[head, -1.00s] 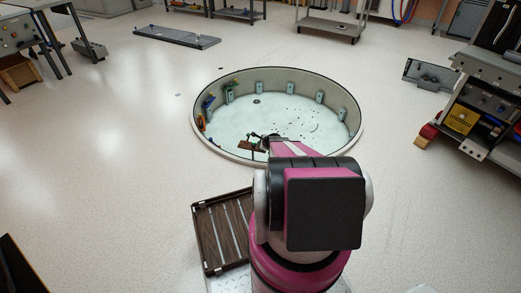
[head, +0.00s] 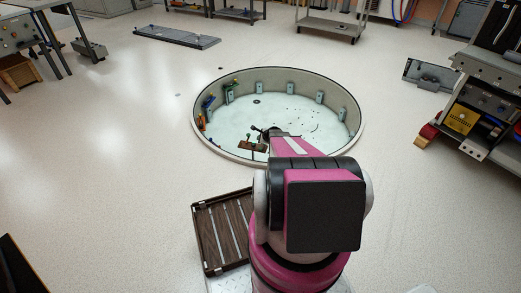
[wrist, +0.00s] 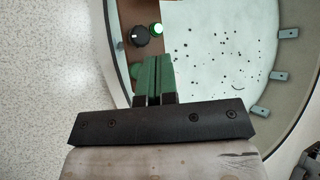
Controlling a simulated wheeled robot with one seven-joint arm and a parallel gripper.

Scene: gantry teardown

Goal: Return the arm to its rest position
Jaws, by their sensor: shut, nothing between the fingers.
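My arm reaches forward from my base toward a round sunken pit in the floor. My gripper (wrist: 153,72) shows in the wrist view as two green fingers, closed together with nothing between them. Beneath the fingers in that view is a brown panel (wrist: 128,12) with a black knob and a lit green button. A further green part beside the fingers is partly hidden. In the head view my arm mostly hides the gripper, and the small brown panel (head: 252,147) shows at the pit's near edge.
The round pit (head: 285,120) has a pale floor with dark specks and several grey tabs on its wall. A brown slatted tray (head: 225,232) lies left of my arm. A cart with equipment (head: 480,100) stands at right. Open floor lies to the left.

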